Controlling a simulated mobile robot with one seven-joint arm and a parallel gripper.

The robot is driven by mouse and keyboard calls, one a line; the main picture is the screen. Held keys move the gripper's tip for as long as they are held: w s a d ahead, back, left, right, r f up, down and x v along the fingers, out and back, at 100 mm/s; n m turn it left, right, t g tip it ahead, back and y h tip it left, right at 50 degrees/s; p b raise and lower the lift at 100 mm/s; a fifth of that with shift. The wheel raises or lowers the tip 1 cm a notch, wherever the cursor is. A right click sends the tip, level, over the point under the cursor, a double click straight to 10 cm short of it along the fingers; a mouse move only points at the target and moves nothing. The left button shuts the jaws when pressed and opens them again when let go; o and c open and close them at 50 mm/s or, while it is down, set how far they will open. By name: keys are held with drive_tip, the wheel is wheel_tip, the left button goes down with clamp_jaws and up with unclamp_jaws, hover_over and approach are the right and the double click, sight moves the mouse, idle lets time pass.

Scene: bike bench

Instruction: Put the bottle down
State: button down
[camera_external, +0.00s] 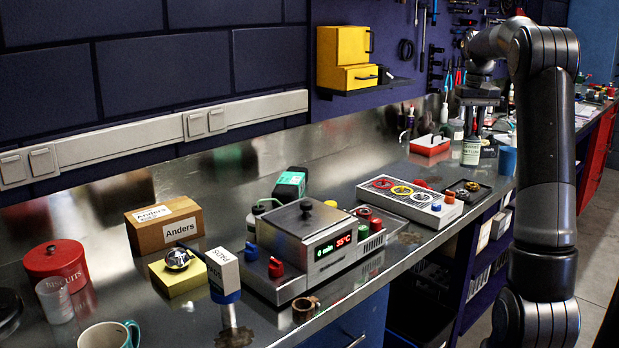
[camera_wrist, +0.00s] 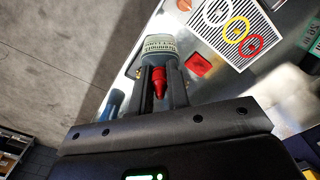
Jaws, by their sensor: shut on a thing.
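The bottle (camera_external: 471,153) has a pale printed label and hangs upright below my gripper (camera_external: 475,122) in the external view, over the far part of the bench. In the wrist view the bottle (camera_wrist: 160,45) shows a grey-green body and a red nozzle (camera_wrist: 159,82). My gripper (camera_wrist: 162,78) is shut on it, one finger on each side of the nozzle. I cannot tell whether its base touches the bench.
The bench edge and floor (camera_wrist: 60,60) lie left of the bottle in the wrist view. A panel with coloured rings (camera_external: 410,200), a black tray (camera_external: 468,190), a red box (camera_external: 430,147) and a blue cup (camera_external: 507,160) stand nearby. Some bare metal bench separates them.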

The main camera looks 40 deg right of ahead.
drive_tip(key=w+a+n, duration=0.5)
drive_tip(key=w+a, duration=0.6)
drive_tip(key=a, duration=0.4)
drive_tip(key=w+a+n, duration=0.6)
drive_tip(key=w+a, duration=0.5)
drive_tip(key=a, duration=0.5)
wheel_tip(320, 180, down, 13)
drive_tip(key=shift+d, duration=0.1)
drive_tip(key=c, duration=1.8)
unclamp_jaws()
drive_tip(key=shift+f, duration=0.1)
drive_tip(key=o, duration=0.4)
